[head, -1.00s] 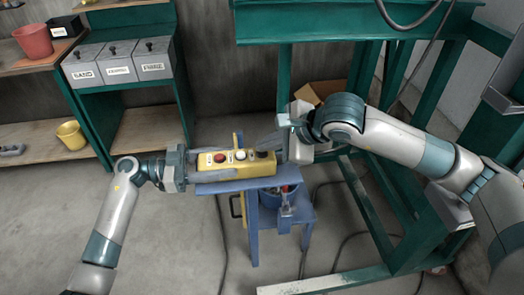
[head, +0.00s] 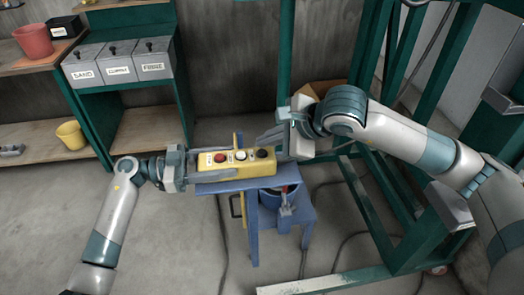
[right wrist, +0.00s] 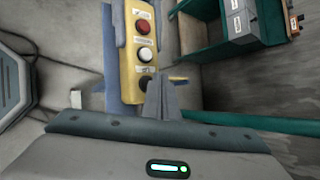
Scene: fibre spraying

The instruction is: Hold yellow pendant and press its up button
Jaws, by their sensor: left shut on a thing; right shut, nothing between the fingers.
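The yellow pendant (head: 229,170) lies level above the blue stand, with a red button (head: 220,158), a white button (head: 240,155) and a black button (head: 262,153) in a row. Its labels are too small to read. My left gripper (head: 203,166) is shut on the pendant's left end. My right gripper (head: 268,137) is shut and empty, its fingertips just above and behind the black-button end. In the right wrist view, the pendant (right wrist: 129,62) stands end-on, and the fingertips (right wrist: 163,85) are beside the black button (right wrist: 147,82), partly covering that end.
A green frame (head: 390,205) stands at right, behind my right arm. Shelves with labelled bins (head: 118,67) are at back left. Cables lie on the floor.

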